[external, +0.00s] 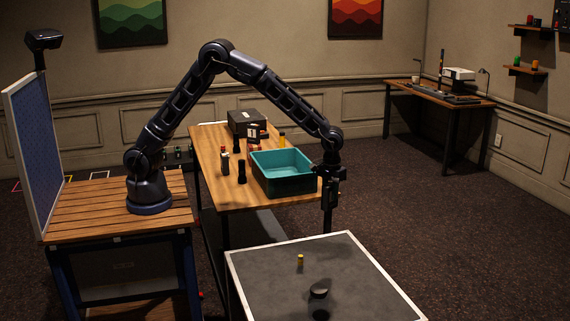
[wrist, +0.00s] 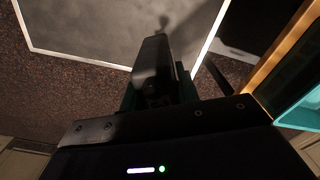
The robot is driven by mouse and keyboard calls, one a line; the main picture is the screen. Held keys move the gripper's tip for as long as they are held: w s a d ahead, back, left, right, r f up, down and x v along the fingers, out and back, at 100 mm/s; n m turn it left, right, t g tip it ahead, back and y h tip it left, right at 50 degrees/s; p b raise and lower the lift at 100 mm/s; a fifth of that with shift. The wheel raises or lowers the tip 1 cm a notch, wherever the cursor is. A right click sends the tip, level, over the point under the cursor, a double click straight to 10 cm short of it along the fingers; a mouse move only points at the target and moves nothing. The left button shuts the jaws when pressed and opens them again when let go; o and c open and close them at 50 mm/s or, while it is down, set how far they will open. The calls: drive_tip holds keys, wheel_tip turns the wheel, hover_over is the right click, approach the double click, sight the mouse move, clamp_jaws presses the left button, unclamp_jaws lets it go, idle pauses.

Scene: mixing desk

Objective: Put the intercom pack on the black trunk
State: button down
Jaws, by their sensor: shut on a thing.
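My gripper (external: 329,199) points down, shut on a dark, narrow block that I take to be the intercom pack (wrist: 153,68). In the wrist view the pack sits between the fingers, and its far end overlaps the trunk's top in the picture. The black trunk (external: 265,278) has a flat dark top with pale metal edges, at the bottom of the external view. Its top also shows in the wrist view (wrist: 85,30). The gripper and pack are in the air near the trunk's far edge, apart from its top. The pack's details are too dark to read.
A small yellow-topped item (external: 300,260) stands on the trunk, near a dark round shape (external: 319,289) that may be shadow. A teal-lined bin (external: 284,171) stands beside the gripper on the wooden desk (external: 222,190), with bottles and a black box (external: 246,121) behind.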

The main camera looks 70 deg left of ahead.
drive_tip(key=s+d+f+m, duration=0.2)
drive_tip(key=s+d+m, duration=0.1)
drive_tip(key=s+d, duration=0.65)
drive_tip(key=s+d+f+m, duration=0.2)
drive_tip(key=s+d, duration=0.7)
drive_tip(key=s, duration=0.2)
drive_tip(key=f, duration=1.9)
drive_tip(key=shift+w+a+f, duration=0.2)
drive_tip(key=shift+w+f, duration=0.05)
drive_tip(key=shift+f, duration=0.1)
drive_tip(key=c, duration=1)
unclamp_jaws()
drive_tip(key=shift+c, duration=0.2)
